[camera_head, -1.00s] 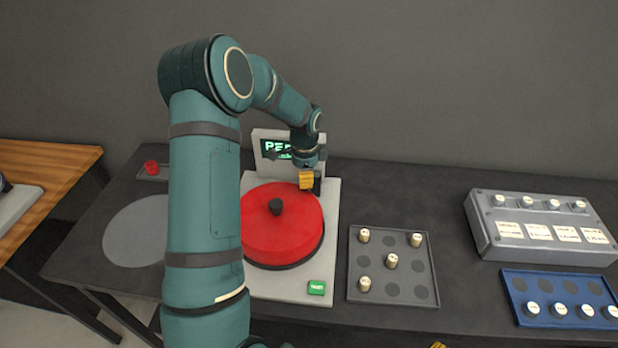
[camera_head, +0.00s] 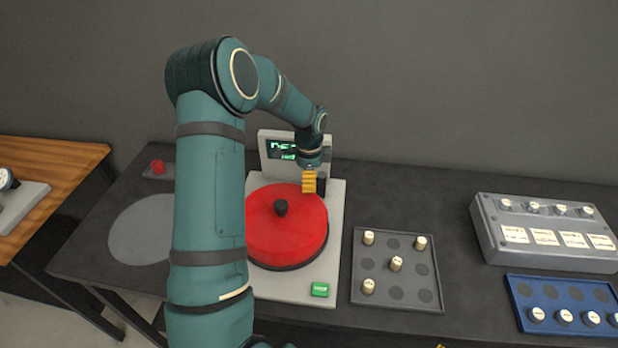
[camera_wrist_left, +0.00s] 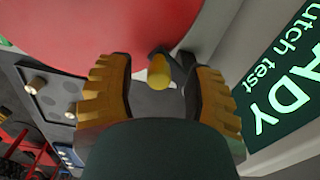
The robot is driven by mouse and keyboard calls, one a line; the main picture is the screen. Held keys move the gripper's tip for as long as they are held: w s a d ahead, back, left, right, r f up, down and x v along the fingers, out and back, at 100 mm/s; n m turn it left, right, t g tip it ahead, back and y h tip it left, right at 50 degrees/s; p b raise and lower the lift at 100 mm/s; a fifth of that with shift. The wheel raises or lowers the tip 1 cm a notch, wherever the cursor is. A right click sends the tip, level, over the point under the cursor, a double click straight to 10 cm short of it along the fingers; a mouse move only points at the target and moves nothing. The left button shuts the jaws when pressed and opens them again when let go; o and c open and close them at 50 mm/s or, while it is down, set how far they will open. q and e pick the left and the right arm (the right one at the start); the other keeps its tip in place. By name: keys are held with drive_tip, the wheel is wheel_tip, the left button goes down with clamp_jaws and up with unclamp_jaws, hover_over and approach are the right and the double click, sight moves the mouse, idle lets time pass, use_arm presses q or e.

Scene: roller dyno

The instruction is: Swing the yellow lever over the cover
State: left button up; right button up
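My left gripper (camera_head: 310,182) is over the far right edge of the cover, beside a short black post (camera_head: 322,185). In the left wrist view, the yellow-tipped lever (camera_wrist_left: 159,72) shows between the two yellow-padded fingers of the left gripper (camera_wrist_left: 160,88). The fingers are apart, with gaps visible around the tip. The lever is hidden in the head view. A small yellow bit at the bottom edge of the head view may be my right gripper (camera_head: 440,346).
The machine's display (camera_head: 284,150) stands close behind the left gripper. A green button (camera_head: 320,289) is at the machine's front. A grey tray (camera_head: 398,296) with several pale pegs, a grey box (camera_head: 545,250) and a blue tray (camera_head: 530,321) stand to the right.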

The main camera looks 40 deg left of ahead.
use_arm(q)
wheel_tip(320, 180, up, 12)
idle(0.6)
idle(0.5)
